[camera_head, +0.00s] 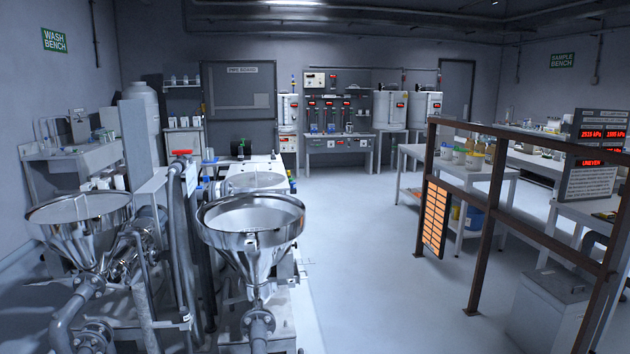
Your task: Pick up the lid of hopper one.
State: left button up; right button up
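Two shiny metal funnel-shaped hoppers stand at the lower left. One is the left hopper (85,248), near the left edge. The other is the right hopper (255,252), nearer the middle. I can read no number on either, so I cannot tell which is hopper one. Each has a round rim facing up. The tops are so reflective that I cannot tell whether a lid lies on them or I see the inside wall. No separate lid is clearly visible. Neither of my grippers is in view.
A brown rail frame (485,240) with an orange panel (436,218) and a grey bin (548,308) are at right. The floor (375,275) between the right hopper and the rail is clear.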

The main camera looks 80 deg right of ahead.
aim_at(255, 180)
jog(key=z, duration=2.35)
jog(key=i+l+z, duration=0.3)
jog(key=i+z, duration=0.15)
jog(key=i+l+z, duration=0.1)
jog(key=i+z, duration=0.4)
jog(key=i, duration=0.15)
jog(key=i+l, duration=0.1)
jog(key=i, duration=0.85)
jog(key=i+l, duration=0.1)
jog(key=i, duration=0.8)
jog(key=i+u, duration=0.25)
jog(key=i, duration=0.25)
jog(key=i+u, duration=0.25)
jog(key=i, duration=0.2)
jog(key=i+u, duration=0.25)
jog(key=i, duration=0.25)
jog(key=i+l+u, duration=0.2)
jog(key=i, duration=0.25)
jog(key=i+l+u, duration=0.25)
jog(key=i+l, duration=0.1)
jog(key=i, duration=0.1)
